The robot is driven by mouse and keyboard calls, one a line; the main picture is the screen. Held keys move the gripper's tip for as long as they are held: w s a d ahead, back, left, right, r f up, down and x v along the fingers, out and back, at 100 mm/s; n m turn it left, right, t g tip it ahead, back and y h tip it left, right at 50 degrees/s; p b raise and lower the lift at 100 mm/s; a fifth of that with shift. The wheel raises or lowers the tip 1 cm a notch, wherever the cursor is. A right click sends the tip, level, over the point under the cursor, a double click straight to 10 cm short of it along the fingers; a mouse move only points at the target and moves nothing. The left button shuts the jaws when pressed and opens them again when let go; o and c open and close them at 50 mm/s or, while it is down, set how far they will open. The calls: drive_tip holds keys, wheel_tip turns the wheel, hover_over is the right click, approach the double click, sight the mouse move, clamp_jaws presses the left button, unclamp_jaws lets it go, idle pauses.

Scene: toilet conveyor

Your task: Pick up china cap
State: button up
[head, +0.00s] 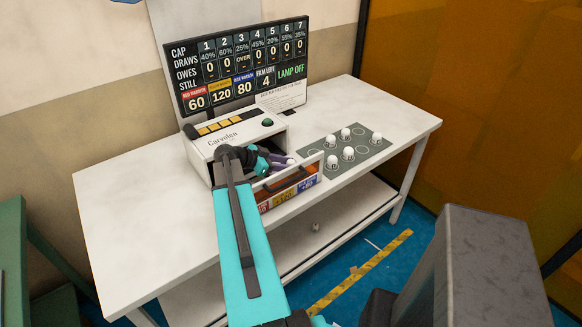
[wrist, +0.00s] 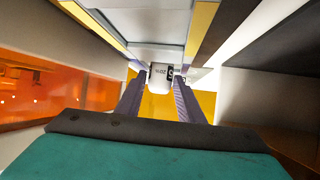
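Several small white caps (head: 348,153) stand on a grey mat with ringed spots at the right of the white table. My gripper (head: 284,163) reaches into the open front of the white machine, left of the mat, with a small white thing at its tips. In the wrist view, my gripper's two purple fingers (wrist: 161,82) stand apart. A white thing with dark printing (wrist: 160,76) shows between and beyond the fingertips, over a yellow surface. It may be a cap; I cannot tell whether the fingers touch it.
The machine (head: 228,134) has an orange tray (head: 287,183) with coloured labels in front. Machine walls close in around the fingers in the wrist view. A display board (head: 240,68) stands behind. A small pale round thing (head: 315,227) lies below the tabletop.

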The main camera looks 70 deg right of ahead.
drive_tip(key=c, duration=0.6)
drive_tip(key=shift+r, duration=0.2)
drive_tip(key=shift+c, duration=0.2)
wheel_tip(320, 180, up, 10)
drive_tip(key=b, duration=0.3)
drive_tip(key=shift+f, duration=0.15)
idle(0.4)
